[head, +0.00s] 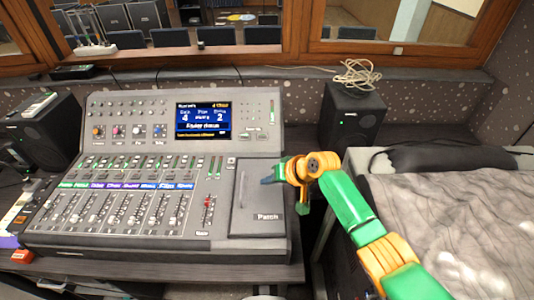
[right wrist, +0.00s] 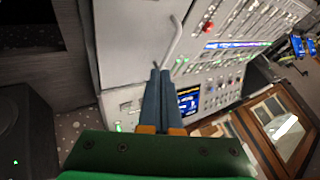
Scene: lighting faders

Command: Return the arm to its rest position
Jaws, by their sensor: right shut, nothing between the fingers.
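My right arm (head: 352,205), green and orange, comes in from the lower right in the head view. Its gripper (head: 268,180) has blue fingers pointing left over the right part of the mixing console (head: 150,243), at the panel marked Patch (head: 258,217). In the right wrist view the two fingers (right wrist: 160,74) lie side by side, shut and empty, in front of the console's grey panel with a curved handle (right wrist: 173,42). I cannot tell whether the fingertips touch the panel. My left gripper is not in view. A red fader (head: 208,203) stands left of the panel.
A speaker (head: 350,125) with a coiled cable (head: 358,75) on top stands behind my right gripper. A grey cloth-covered surface (head: 450,215) is at the right. Another speaker (head: 38,135) stands at the left. A lit screen (head: 203,120) is on the console.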

